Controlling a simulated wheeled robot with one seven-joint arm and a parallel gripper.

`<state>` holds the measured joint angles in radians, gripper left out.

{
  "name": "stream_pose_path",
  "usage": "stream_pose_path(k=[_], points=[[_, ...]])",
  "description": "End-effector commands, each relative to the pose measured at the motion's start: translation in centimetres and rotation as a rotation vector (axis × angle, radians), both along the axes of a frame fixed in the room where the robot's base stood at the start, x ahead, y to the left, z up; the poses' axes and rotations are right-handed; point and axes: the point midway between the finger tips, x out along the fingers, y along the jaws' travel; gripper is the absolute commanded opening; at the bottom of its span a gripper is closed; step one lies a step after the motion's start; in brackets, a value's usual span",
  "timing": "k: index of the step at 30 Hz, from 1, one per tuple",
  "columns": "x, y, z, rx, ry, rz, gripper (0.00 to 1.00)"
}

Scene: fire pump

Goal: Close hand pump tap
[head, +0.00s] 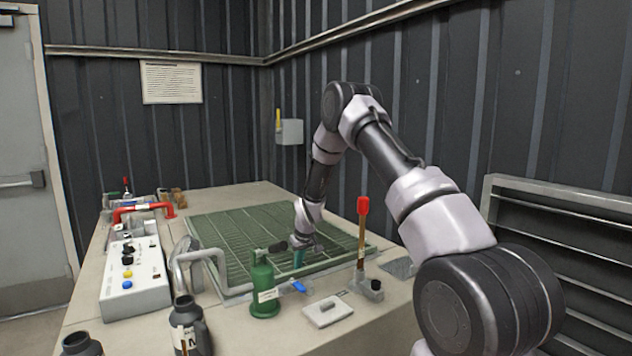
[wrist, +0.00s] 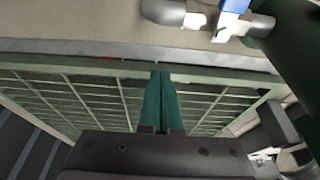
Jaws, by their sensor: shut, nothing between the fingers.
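The hand pump (head: 264,290) is a green cylinder with a white label near the front of the table. Its dark green side also shows at the upper right of the wrist view (wrist: 298,45). A small blue tap handle (head: 299,286) sits just right of the pump's base. In the wrist view the blue and white tap handle (wrist: 234,6) is at the top edge, partly cut off, beside a grey pipe fitting (wrist: 165,10). My gripper (head: 298,262) is over the green grate, behind the tap and apart from it. Its teal fingers (wrist: 160,76) are shut together and empty.
The green grate (head: 225,230) lies beneath my gripper. A bent grey pipe (head: 205,255) and a white button box (head: 135,285) are on the left. A flat grey plate (head: 327,312) lies in front.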

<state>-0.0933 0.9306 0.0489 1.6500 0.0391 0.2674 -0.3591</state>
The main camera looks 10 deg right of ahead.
Motion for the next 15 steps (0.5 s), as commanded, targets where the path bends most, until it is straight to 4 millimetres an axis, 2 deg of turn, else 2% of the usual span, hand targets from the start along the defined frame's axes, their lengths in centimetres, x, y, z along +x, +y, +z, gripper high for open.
stream_pose_path(k=[1,15], points=[[0.5,0.1,0.4,-0.001,-0.004,0.0,0.0],[-2.6,-0.8,9.0,0.0,-0.002,-0.002,0.0]])
